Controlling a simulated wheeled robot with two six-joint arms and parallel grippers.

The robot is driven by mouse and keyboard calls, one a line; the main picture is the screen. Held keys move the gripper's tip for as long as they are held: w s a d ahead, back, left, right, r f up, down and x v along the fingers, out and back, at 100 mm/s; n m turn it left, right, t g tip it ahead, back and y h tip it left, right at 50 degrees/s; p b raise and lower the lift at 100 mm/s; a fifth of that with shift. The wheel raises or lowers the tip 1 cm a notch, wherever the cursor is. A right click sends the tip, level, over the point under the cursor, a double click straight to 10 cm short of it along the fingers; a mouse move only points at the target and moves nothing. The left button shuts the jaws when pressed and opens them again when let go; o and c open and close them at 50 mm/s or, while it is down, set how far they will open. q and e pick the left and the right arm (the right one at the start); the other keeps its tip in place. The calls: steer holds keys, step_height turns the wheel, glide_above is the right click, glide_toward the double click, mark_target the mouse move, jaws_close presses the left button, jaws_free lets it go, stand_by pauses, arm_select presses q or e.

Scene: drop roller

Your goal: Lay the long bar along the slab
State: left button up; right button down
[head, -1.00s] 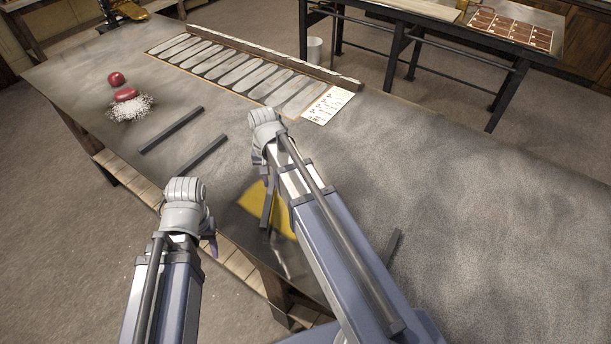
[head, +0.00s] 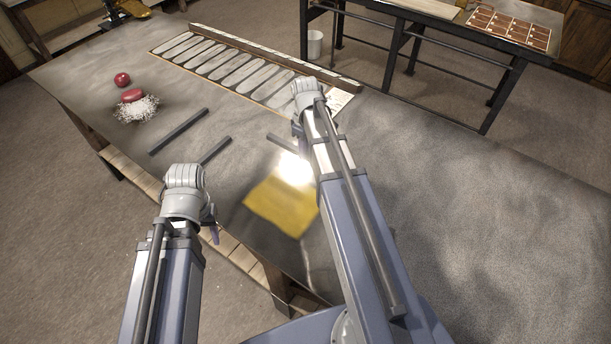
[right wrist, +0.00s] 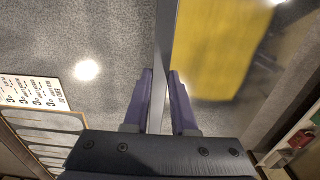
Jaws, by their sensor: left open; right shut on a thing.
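The yellow slab (head: 275,208) lies flat on the table near its front edge, with a bright glare at its far end. My right gripper (head: 298,130) is beyond the slab, partly hidden by its own arm, and is shut on a dark grey bar (head: 281,141). In the right wrist view this bar (right wrist: 165,45) runs between the purple fingers, alongside the yellow slab (right wrist: 218,45); I cannot tell its height above the table. My left gripper (head: 213,230) is open and empty at the table's front edge, left of the slab; its fingers are mostly hidden.
Two more dark bars, one further left (head: 180,131) and one nearer (head: 214,150), lie on the table. A tray of long grey slots (head: 225,67) is along the back. The right side is bare.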

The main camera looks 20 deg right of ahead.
steer(key=b, duration=0.6)
glide_above(306, 177)
step_height(306, 177, down, 6)
steer(key=shift+a+f, duration=0.1)
steer(key=shift+f, duration=0.05)
step_height(306, 177, down, 4)
steer(key=b, duration=0.4)
steer(key=c, duration=0.7)
jaws_free()
steer(key=shift+r, duration=0.2)
